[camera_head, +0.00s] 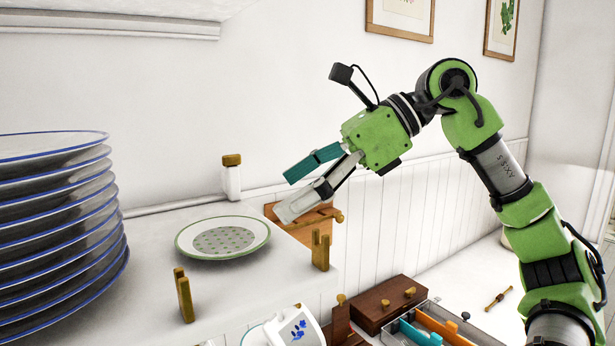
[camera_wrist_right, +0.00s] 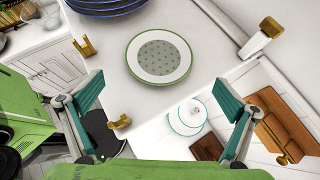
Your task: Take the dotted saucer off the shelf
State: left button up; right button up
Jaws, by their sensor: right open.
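The dotted saucer (camera_head: 222,237) is white with a green rim and a grey, dotted centre. It lies flat on the white shelf (camera_head: 140,290) near its right end, and it also shows in the right wrist view (camera_wrist_right: 159,56). My right gripper (camera_head: 291,190) is open and empty, above and to the right of the saucer in the head view, pointing down and left. In the right wrist view the saucer lies beyond and between the spread fingers (camera_wrist_right: 165,112), not touched by them. My left gripper is in neither view.
A tall stack of blue-rimmed plates (camera_head: 60,230) stands left of the saucer. Wooden pegs rise near the shelf edge, one in front (camera_head: 184,295) and one at right (camera_head: 320,250). A white post with a wooden top (camera_head: 231,175) stands behind. A wooden box (camera_head: 385,303) lies lower right.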

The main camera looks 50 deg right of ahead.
aim_at(216, 239)
jog(key=p+x, duration=0.2)
jog(key=x, duration=0.7)
jog(key=shift+w+a+f+p, duration=0.35)
jog(key=c, duration=1)
